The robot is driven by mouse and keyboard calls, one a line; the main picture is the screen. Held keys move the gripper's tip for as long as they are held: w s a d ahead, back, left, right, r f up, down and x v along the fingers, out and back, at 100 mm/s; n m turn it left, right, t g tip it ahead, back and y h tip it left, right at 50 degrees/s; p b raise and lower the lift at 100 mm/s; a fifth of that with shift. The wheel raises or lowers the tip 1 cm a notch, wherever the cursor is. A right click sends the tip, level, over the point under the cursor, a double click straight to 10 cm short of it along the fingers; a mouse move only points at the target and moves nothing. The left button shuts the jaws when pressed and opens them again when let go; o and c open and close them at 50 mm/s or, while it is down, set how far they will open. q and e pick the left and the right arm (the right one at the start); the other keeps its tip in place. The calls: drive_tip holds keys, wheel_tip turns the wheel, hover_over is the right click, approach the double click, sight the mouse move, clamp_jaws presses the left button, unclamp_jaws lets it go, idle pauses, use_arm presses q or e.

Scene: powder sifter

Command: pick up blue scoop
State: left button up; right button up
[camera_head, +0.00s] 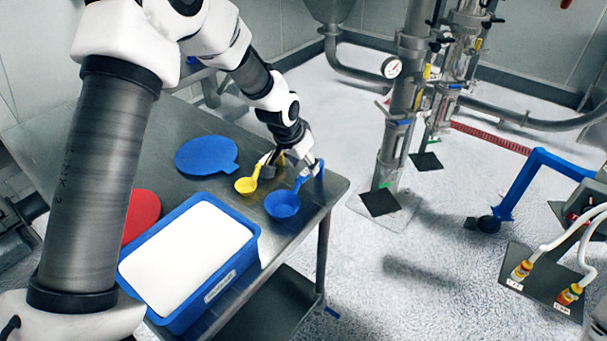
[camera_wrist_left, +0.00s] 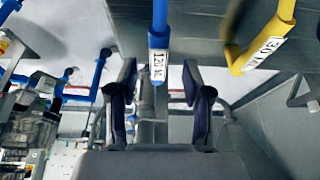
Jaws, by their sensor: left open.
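The blue scoop (camera_head: 282,206) rests on the metal table near its right corner, with its bowl toward the front and its handle rising toward my left gripper (camera_head: 298,168). In the left wrist view the labelled end of the blue scoop's handle (camera_wrist_left: 158,42) shows between the fingertips of my left gripper (camera_wrist_left: 160,80), with a gap on each side. The jaws are open and hold nothing. The yellow scoop (camera_head: 246,185) is just left of the blue one; its labelled handle (camera_wrist_left: 264,48) is at the right of the wrist view. My right gripper is not in view.
A blue bin of white powder (camera_head: 250,262) stands at the table's front. A blue paddle-shaped disc (camera_head: 206,155) and a red one (camera_head: 142,214) lie on the table (camera_head: 168,130). Beyond the table's right edge are the floor and metal piping (camera_head: 398,125).

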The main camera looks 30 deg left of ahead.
sight(305, 174)
use_arm(q)
drive_tip(key=shift+s+d+f+p, duration=0.15)
drive_tip(key=shift+d+f+p, duration=0.1)
drive_tip(key=shift+f, duration=0.15)
drive_tip(key=shift+s+d+f+p, duration=0.15)
drive_tip(key=shift+f+p, duration=0.05)
drive_tip(key=shift+f, duration=0.2)
drive_tip(key=x, duration=0.2)
drive_tip(key=a+x, duration=0.1)
drive_tip(key=shift+w+f, duration=0.25)
drive_tip(key=shift+f, duration=0.1)
drive_tip(key=shift+w+f, duration=0.25)
drive_tip(key=shift+s+d+r, duration=0.15)
drive_tip(key=shift+s+r, duration=0.05)
drive_tip(key=shift+r, duration=0.05)
drive_tip(key=shift+c, duration=0.7)
drive_tip(key=shift+s+d+r, duration=0.1)
drive_tip(key=shift+s+r, duration=0.05)
drive_tip(key=c, duration=0.6)
clamp_jaws()
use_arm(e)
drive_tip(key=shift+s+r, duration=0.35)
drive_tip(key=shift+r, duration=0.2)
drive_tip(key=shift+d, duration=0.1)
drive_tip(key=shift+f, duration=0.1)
